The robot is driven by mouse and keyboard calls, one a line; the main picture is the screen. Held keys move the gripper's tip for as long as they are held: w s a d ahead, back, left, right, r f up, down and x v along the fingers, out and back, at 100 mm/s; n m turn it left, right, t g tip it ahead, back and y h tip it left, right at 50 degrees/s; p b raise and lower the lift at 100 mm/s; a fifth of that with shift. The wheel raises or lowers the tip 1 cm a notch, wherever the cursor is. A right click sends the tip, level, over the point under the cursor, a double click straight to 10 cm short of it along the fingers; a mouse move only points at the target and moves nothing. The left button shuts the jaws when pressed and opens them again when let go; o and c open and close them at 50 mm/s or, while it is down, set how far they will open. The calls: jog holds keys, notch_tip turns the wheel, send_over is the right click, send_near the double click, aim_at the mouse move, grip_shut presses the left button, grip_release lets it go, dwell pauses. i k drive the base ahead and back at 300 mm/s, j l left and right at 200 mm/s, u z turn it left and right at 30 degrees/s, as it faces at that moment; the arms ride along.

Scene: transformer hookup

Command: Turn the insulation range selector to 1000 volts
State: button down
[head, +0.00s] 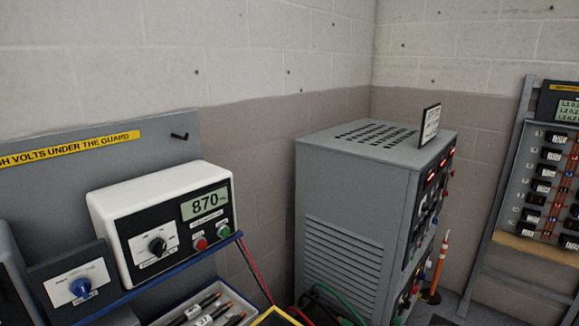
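A white instrument box with a dark front panel (165,218) stands on a blue-edged shelf at the left in the head view. Its display (205,204) reads 870 with a small unit I cannot make out. A black rotary knob (157,246) sits on a white dial plate on its front; the dial markings are too small to read. A red button (201,244) and a green button (224,232) are to the right of the knob. I cannot tell from the lettering which knob is the insulation range selector. My gripper is not in view.
A smaller dark box with a blue knob (81,287) stands left of the instrument. A tray with several probes (212,312) lies below the shelf. A large grey cabinet (345,210) stands in the middle, with cables near its base. A breaker rack (540,185) is at the right.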

aim_at(157, 246)
jog(key=j+u, duration=0.2)
jog(key=u, duration=0.95)
